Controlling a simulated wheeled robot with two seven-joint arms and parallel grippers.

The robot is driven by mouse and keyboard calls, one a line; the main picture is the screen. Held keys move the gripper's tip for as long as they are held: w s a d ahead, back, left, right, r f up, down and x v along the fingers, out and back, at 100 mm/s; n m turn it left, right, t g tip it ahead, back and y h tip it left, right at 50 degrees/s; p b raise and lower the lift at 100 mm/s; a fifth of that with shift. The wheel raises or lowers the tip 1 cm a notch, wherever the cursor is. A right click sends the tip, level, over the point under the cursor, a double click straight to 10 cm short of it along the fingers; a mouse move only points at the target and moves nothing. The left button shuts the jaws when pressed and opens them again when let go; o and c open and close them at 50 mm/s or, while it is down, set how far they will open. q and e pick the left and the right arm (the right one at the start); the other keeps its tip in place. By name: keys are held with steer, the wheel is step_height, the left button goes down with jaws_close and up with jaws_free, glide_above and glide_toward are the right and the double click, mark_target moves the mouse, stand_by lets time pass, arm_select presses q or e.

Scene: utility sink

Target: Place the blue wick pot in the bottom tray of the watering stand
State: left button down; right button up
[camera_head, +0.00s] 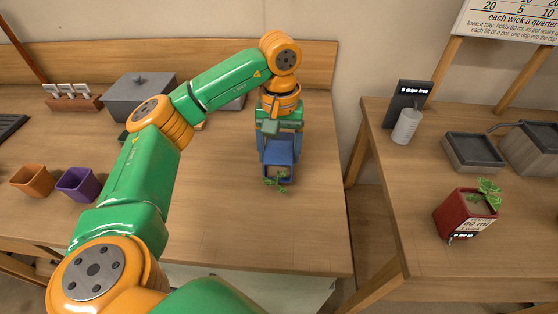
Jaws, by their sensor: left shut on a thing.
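The blue wick pot (279,150) is in the middle of the head view, with a small green plant (276,182) at its near, lower side. It looks tilted toward me. My left gripper (280,132) reaches down over the pot from above and is shut on it. I cannot tell whether the pot touches the table below. On the right-hand table, a grey tray (473,152) sits beside a larger grey container (533,146). These may be part of the watering stand, which I cannot make out for sure. My right gripper is not in view.
A red pot (466,213) with a plant and a label stands on the right table (420,265). A light grey cylinder (406,126) stands by a dark sign. Orange (33,181) and purple (78,184) pots stand at left. A gap separates the two tables.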

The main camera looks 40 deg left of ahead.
arm_select(q)
step_height(320, 180, down, 3)
steer(key=shift+d+r, duration=0.1)
